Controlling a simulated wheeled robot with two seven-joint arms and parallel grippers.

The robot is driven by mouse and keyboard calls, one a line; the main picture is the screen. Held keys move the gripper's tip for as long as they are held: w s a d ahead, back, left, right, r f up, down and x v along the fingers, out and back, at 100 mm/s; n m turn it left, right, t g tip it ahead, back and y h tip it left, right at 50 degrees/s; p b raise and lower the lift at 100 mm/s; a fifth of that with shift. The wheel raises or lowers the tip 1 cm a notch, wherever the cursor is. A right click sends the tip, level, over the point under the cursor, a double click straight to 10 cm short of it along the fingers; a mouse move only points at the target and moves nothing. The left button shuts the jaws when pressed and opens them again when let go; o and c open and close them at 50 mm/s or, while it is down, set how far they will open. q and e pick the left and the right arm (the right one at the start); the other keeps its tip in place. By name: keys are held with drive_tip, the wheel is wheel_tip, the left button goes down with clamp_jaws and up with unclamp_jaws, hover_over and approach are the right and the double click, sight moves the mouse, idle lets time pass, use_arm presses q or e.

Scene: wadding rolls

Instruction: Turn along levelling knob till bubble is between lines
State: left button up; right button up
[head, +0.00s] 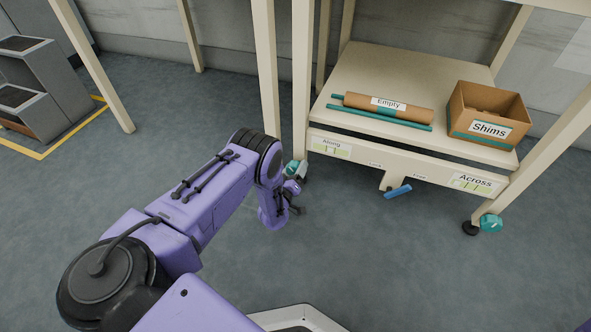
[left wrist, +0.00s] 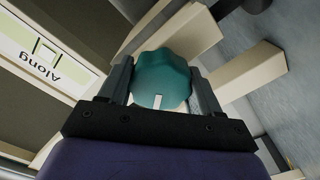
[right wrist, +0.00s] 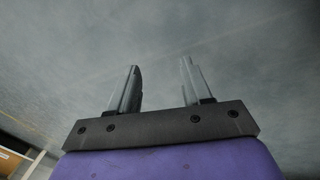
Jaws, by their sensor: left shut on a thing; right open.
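The along levelling knob (left wrist: 163,77) is teal and lobed, with a white mark on its near edge. In the head view the knob (head: 291,167) shows partly beside my left gripper at the table's front left leg. My left gripper (left wrist: 163,85) is shut on it, one finger on each side. The Along vial (head: 331,147) sits on the left of the front rail; its label and vial (left wrist: 45,55) also show in the left wrist view, upside down. The bubble's place between the lines is too small to tell. My right gripper (right wrist: 160,90) is open and empty above the floor.
The across knob (head: 491,223) is at the front right leg, below the Across vial (head: 472,183). A blue-handled lock lever (head: 397,191) hangs under the rail. The shelf holds an Empty roll (head: 405,108) and a Shims box (head: 503,107). The floor in front is clear.

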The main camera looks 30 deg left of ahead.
use_arm(q)
drive_tip(key=o, duration=1)
drive_tip(key=shift+o, duration=0.2)
drive_tip(key=p+v, duration=0.5)
drive_tip(key=v, duration=0.5)
drive_tip(key=shift+s, duration=0.25)
use_arm(e)
drive_tip(key=s+a+r+g+y, duration=0.2)
drive_tip(key=s+a+r+g, duration=0.1)
drive_tip(key=s+a+r, duration=0.2)
drive_tip(key=shift+s+a+r+m, duration=0.2)
drive_tip(key=shift+r+m, duration=0.2)
drive_tip(key=shift+r, duration=0.45)
use_arm(q)
drive_tip(key=shift+d, duration=0.15)
